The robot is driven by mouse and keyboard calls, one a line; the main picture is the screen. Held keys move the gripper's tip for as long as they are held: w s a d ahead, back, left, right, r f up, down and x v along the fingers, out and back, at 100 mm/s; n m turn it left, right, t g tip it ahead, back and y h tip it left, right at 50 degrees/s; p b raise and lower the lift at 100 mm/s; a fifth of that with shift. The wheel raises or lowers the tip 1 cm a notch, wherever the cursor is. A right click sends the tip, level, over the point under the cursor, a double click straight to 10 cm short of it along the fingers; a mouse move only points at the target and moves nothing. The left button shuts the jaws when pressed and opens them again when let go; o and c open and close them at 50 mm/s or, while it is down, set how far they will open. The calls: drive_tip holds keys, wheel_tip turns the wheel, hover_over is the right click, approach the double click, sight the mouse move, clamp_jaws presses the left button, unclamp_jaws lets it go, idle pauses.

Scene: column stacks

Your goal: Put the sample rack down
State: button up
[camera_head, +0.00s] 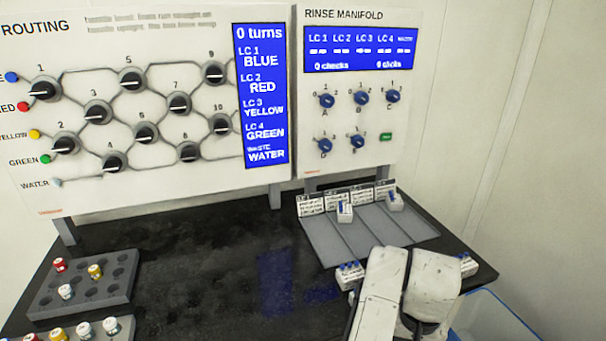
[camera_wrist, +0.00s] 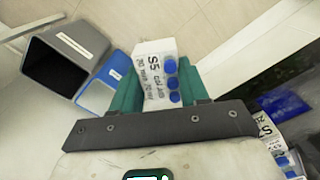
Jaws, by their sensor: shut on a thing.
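My gripper (camera_wrist: 158,88) has teal fingers shut on a white sample rack (camera_wrist: 155,72) marked S5, with a row of blue caps, in the wrist view. In the head view my arm hides my gripper. A small white and blue piece (camera_head: 467,266) shows just right of my arm there; I cannot tell whether it is the held rack. Other white racks with blue caps stand on the grey laned tray (camera_head: 335,239): one in a middle lane (camera_head: 345,211), one at the back right (camera_head: 395,201). Another rack (camera_head: 350,274) is at the tray's front edge, left of my arm.
The black bench (camera_head: 200,270) is clear in the middle. A grey vial block (camera_head: 120,290) with colored caps stands at the left. Routing (camera_head: 140,190) and rinse panels (camera_head: 350,155) rise behind. A blue-rimmed bin (camera_head: 490,300) is beyond the bench's right edge.

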drive_tip(key=s+f+n, duration=0.3)
drive_tip(key=s+f, duration=0.3)
drive_tip(key=f, duration=0.6)
drive_tip(key=shift+s+a+f, duration=0.15)
drive_tip(key=shift+s+f, duration=0.15)
drive_tip(key=shift+f, duration=0.05)
